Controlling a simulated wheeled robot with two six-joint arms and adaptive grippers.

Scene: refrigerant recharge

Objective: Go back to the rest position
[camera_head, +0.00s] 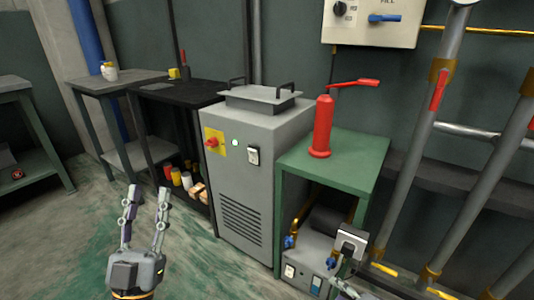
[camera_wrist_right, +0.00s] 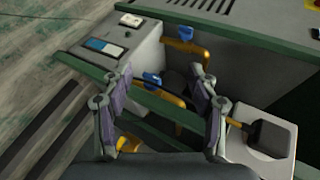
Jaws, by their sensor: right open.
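My left gripper (camera_head: 147,195) is open and empty, held above the bare floor at the lower left of the head view. My right gripper (camera_wrist_right: 168,75) is open in the right wrist view, with nothing between its fingers. It is over the front of the grey unit (camera_wrist_right: 130,45) on the lower level of the green bench. Behind its fingers show blue-handled valves (camera_wrist_right: 184,33) on yellow pipes; I cannot tell the exact distance. In the head view only part of the right gripper shows, at the bottom edge (camera_head: 343,288).
A grey cabinet (camera_head: 243,190) with a red knob stands left of the green bench (camera_head: 352,150), which carries a red pump-like bottle (camera_head: 322,128). A white box with a black handle (camera_wrist_right: 262,145) is close to the right gripper. Slanted pipes (camera_head: 410,150) stand right. Floor at left is clear.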

